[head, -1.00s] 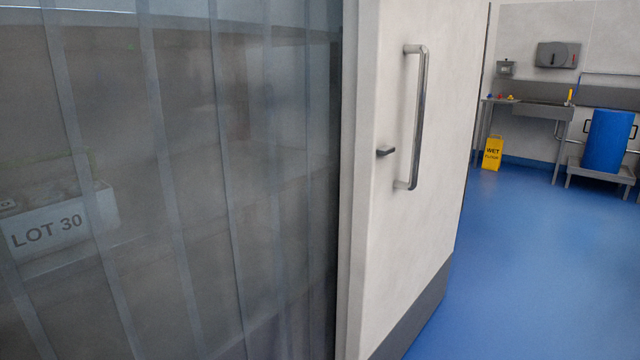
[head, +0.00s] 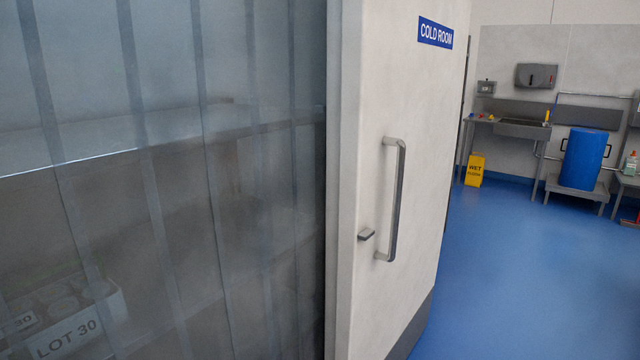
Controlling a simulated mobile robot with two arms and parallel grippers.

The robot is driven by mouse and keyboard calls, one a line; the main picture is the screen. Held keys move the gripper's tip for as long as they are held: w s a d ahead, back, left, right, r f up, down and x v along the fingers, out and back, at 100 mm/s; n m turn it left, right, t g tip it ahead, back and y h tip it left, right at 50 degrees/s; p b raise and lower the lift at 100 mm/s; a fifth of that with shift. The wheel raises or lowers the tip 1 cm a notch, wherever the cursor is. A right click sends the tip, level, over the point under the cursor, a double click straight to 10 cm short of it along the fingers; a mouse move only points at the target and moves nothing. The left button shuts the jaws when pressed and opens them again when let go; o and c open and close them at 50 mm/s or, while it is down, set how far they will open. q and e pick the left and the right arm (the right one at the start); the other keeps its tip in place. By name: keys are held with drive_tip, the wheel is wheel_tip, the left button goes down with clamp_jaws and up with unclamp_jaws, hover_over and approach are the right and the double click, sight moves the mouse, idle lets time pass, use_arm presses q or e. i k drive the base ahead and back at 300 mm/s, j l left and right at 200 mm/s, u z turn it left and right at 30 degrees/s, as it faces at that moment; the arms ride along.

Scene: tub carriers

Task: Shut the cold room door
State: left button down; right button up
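The cold room door (head: 408,110) is a pale panel with a dark kick plate at its foot. It stands open, to the right of a doorway hung with a clear strip curtain (head: 170,150). A blue sign (head: 435,32) on it reads COLD ROOM. A long upright metal handle (head: 398,200) is on its face, with a small dark latch lever (head: 366,234) beside it. Neither of my grippers shows in the head view, and nothing touches the handle.
Behind the strips are shelves and a white box labelled LOT 30 (head: 72,335). On the right the blue floor (head: 510,270) is clear. Farther back are a yellow wet floor sign (head: 475,170), a sink bench (head: 520,128) and a blue tub (head: 583,158) on a low stand (head: 577,191).

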sight(403, 63)
drive_tip(key=i+l+u, duration=0.1)
drive_tip(key=i+l, duration=0.15)
drive_tip(key=i+l+u, duration=0.1)
drive_tip(key=i+l, duration=0.15)
drive_tip(key=l, duration=0.25)
drive_tip(key=i+l+u, duration=0.15)
drive_tip(key=l, duration=0.25)
drive_tip(key=i, duration=0.1)
